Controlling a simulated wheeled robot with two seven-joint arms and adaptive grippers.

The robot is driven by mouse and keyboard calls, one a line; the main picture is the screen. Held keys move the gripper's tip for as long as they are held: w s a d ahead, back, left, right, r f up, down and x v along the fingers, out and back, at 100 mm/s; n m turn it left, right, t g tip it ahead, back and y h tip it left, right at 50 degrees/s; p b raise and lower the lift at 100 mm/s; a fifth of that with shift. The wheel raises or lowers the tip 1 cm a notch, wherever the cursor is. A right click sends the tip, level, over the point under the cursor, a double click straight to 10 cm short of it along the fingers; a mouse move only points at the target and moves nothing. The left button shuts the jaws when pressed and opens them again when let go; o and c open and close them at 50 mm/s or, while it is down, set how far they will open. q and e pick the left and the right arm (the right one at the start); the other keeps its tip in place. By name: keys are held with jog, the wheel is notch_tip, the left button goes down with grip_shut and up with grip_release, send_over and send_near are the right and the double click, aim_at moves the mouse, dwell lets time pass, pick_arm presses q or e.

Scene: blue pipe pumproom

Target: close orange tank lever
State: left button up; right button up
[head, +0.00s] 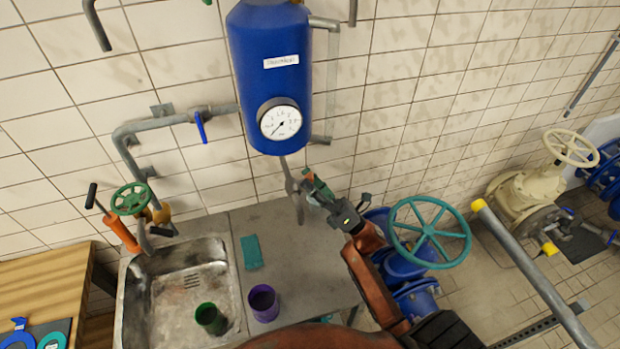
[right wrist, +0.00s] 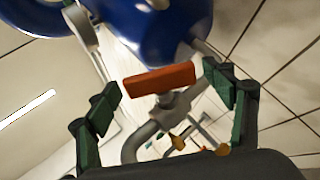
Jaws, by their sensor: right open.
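The orange tank lever (right wrist: 158,80) shows in the right wrist view as a flat orange bar on a grey pipe valve. It lies between the two green fingers of my right gripper (right wrist: 168,98), which are spread apart with a gap on both sides of the lever. In the head view my right gripper (head: 316,190) is at the pipe below the blue tank (head: 268,85), and the lever is mostly hidden there by the fingers. The tank carries a round gauge (head: 280,122). My left gripper is not in view.
A steel sink (head: 135,310) and grey counter (head: 290,240) lie below the tank, with a green cup (head: 210,318) and purple cup (head: 263,303). A teal handwheel (head: 428,232) stands close to my right arm. A blue lever (head: 200,127) is on the left wall pipe.

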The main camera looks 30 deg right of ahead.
jog(key=shift+c, duration=0.3)
jog(key=c, duration=1.1)
jog(key=shift+r+m+h+p, duration=0.1)
jog(key=shift+m+h+p, duration=0.4)
jog(key=shift+h+p, duration=0.15)
jog(key=m+g+h+p, duration=0.1)
jog(key=m+h+p, duration=0.2)
jog(key=p, duration=0.3)
jog(key=m+g+h+p, duration=0.1)
jog(key=m+h+p, duration=0.2)
jog(key=p, duration=0.4)
jog(key=m+g+h+p, duration=0.1)
jog(key=m+h+p, duration=0.2)
jog(key=h+p, duration=0.2)
jog(key=shift+s+a+r+g+p, duration=0.1)
jog(key=shift+r+g+p, duration=0.25)
jog(key=shift+p, duration=0.85)
jog(key=shift+f+m+g+h+p, duration=0.25)
jog(key=shift+m+g+h+p, duration=0.25)
jog(key=shift+p, duration=0.4)
